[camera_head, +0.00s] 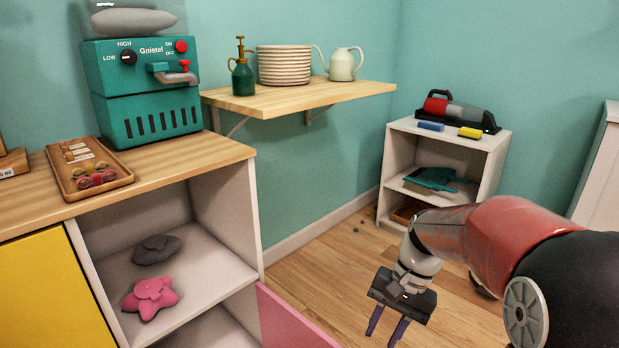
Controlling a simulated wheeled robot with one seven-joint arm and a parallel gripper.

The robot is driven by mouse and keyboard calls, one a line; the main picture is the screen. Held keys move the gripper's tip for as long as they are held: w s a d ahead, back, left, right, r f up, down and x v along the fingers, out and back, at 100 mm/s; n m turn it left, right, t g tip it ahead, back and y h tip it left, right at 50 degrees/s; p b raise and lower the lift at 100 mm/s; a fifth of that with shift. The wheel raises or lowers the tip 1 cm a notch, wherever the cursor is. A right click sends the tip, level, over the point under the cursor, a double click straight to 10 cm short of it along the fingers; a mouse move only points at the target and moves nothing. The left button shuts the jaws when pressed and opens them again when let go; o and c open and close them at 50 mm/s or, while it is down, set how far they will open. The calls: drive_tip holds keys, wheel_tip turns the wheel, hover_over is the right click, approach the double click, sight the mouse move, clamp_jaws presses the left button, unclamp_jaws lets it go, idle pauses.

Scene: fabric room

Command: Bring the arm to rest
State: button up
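My gripper (387,326) is at the lower middle right of the head view, at the end of my red and grey arm. Its two dark fingers point down and stand apart, with nothing seen between them. It hangs over the wooden floor (335,262), in front of the small white shelf and to the right of the open cabinet. It touches nothing that I can see.
At left, an open cabinet (222,270) holds a pink star-shaped thing (150,297) and a grey one (157,249). Its pink door (290,322) juts out left of my gripper. A wall shelf (300,97) and a white shelf (449,138) stand behind.

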drive_tip(key=s+d+r+n+t+h+p, duration=0.1)
drive_tip(key=s+r+n+t+h+p, duration=0.2)
drive_tip(key=s+r+t, duration=0.5)
drive_tip(key=s+r+n+p, duration=0.1)
drive_tip(key=s+r+n, duration=0.1)
drive_tip(key=s+r, duration=0.1)
drive_tip(key=shift+s+d+r+h, duration=0.25)
drive_tip(key=shift+s+r+h, duration=0.15)
drive_tip(key=shift+s, duration=0.5)
